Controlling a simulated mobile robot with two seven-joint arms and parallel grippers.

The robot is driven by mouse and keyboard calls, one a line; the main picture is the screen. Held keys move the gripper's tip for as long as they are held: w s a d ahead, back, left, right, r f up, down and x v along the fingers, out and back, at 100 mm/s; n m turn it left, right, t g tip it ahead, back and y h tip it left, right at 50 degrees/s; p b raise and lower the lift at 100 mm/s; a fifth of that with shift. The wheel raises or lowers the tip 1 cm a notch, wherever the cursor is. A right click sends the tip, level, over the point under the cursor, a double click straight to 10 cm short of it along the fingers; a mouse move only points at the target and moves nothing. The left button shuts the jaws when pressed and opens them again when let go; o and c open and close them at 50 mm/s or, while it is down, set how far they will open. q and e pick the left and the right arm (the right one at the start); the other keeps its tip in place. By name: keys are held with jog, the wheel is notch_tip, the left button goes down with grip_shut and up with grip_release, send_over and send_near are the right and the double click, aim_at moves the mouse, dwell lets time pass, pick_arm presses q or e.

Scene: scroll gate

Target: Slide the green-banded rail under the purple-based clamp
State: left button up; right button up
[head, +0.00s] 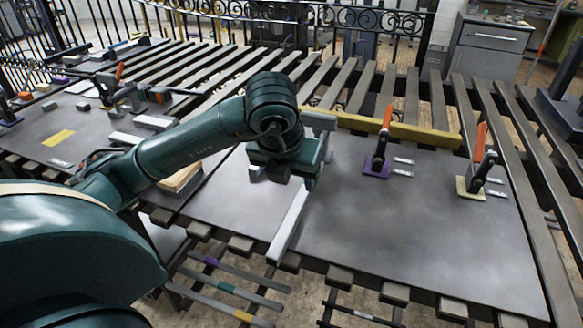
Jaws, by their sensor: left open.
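The purple-based clamp (376,168) stands on the grey sheet right of centre, its orange-tipped handle pointing up. A rail with a green band (228,291) lies low at the front, below the table edge, between a purple-banded rail (211,262) and a yellow-banded one (243,316). My left gripper (284,178) is open above the sheet, left of the purple-based clamp and apart from it. Nothing shows held in it, though its own body hides part of the space between the fingers. My right gripper is out of view.
A yellow-based clamp (471,187) stands further right. A pale strip (289,226) runs from under my gripper to the front edge. A long yellow bar (400,130) lies behind the clamps. The sheet (390,240) is clear in front of them. More clamps stand at the left.

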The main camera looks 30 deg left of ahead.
aim_at(300, 201)
pick_arm(q)
jog(key=x, duration=0.9)
jog(key=shift+w+f, duration=0.15)
jog(key=shift+f, duration=0.15)
grip_shut()
jog(key=shift+d, duration=0.15)
jog(key=shift+w+d+b, duration=0.1)
jog(key=shift+w+d, duration=0.25)
jog(key=shift+d, duration=1)
jog(key=shift+w+d+b, duration=0.1)
jog(key=shift+w+d, duration=0.25)
jog(key=shift+d, duration=1)
jog(key=shift+w+d+b, duration=0.1)
jog(key=shift+w+d, duration=0.2)
jog(key=shift+d, duration=1.05)
jog(key=shift+w+d+b, duration=0.1)
jog(key=shift+w+d, duration=0.1)
jog(key=shift+d, duration=0.7)
jog(key=shift+w+d+b, duration=0.15)
jog(key=shift+w+d, duration=0.1)
jog(key=shift+d, duration=0.65)
jog(key=shift+w+d+b, duration=0.1)
jog(key=shift+w+d, duration=0.1)
jog(key=shift+d, duration=0.7)
